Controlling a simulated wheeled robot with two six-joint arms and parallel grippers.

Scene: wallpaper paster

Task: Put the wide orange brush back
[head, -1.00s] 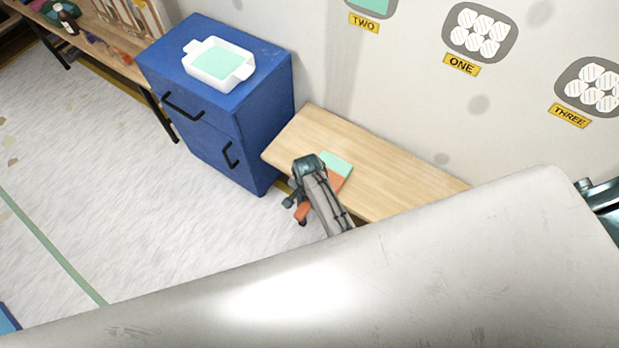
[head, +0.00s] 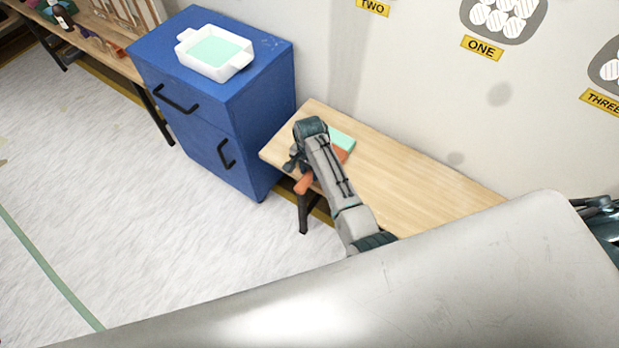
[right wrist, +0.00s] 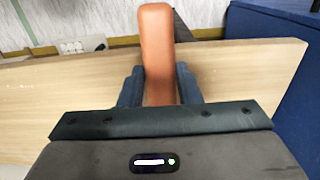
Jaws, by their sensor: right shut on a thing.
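The wide orange brush (head: 304,183) is at the left end of the wooden bench in the head view. Its orange handle points toward the front edge, and its mint-coloured end (head: 342,140) points toward the wall. My right gripper (head: 296,164) is shut on the handle; the arm covers the middle of the brush. In the right wrist view the handle (right wrist: 157,50) stands between the two dark fingers of the gripper (right wrist: 160,88). I cannot tell whether the brush touches the bench. My left gripper is not in view.
The bench (head: 420,185) is clear to the right. A blue cabinet (head: 215,110) stands left of it, with a white tray (head: 190,45) of mint-coloured paste on top. A shelf (head: 110,35) with small items is at the far left. Wall signs include ONE (head: 482,47).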

